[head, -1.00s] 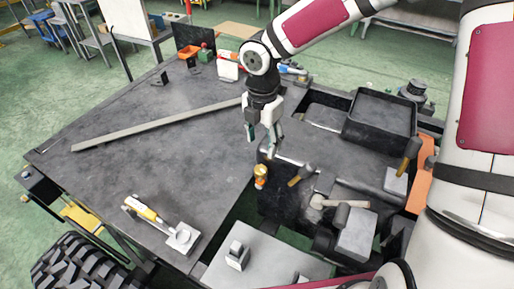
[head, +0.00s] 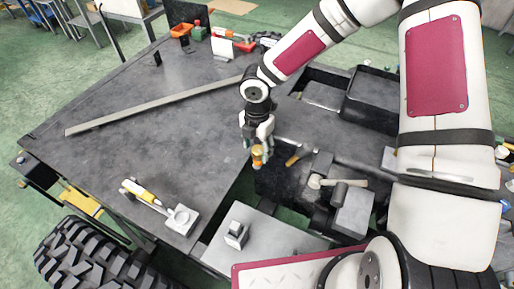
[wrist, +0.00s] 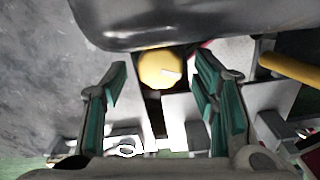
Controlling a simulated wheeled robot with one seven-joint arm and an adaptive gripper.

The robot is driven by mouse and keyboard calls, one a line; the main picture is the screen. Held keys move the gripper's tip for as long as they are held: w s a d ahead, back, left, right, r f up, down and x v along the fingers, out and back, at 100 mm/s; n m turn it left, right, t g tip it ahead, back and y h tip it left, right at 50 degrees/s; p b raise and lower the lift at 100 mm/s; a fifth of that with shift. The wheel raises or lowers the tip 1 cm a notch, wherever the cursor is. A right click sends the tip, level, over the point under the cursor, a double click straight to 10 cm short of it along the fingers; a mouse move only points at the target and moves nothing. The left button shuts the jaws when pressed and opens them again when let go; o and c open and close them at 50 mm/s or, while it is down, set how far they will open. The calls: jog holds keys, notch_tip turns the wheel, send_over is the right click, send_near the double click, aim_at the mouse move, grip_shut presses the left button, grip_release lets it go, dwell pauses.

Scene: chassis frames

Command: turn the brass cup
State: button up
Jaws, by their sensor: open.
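The brass cup (head: 257,151) is a small yellow-gold piece with an orange lower part, at the inner edge of the dark bench top. In the wrist view its round yellow top (wrist: 160,68) shows between the fingertips, with a gap on each side. My gripper (head: 257,146) is open, pointing down at the cup. The wrist view shows its green-padded fingers (wrist: 162,82) apart and nothing clamped. The fingers partly hide the cup in the head view, and I cannot tell how deep it sits between them.
A wooden-handled hammer (head: 335,183) and dark blocks lie right of the cup. A black tray (head: 372,100) stands behind them. A long grey bar (head: 150,107) crosses the bench. A yellow-handled tool (head: 146,195) lies at the front left. The bench middle is clear.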

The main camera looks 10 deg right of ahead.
jog(key=shift+f, duration=0.35)
jog(key=c, duration=1.2)
jog(key=shift+o, duration=0.2)
jog(key=shift+w+a+m, duration=0.1)
jog(key=shift+m, duration=2.9)
jog(key=o, duration=1.2)
jog(key=shift+c, duration=0.2)
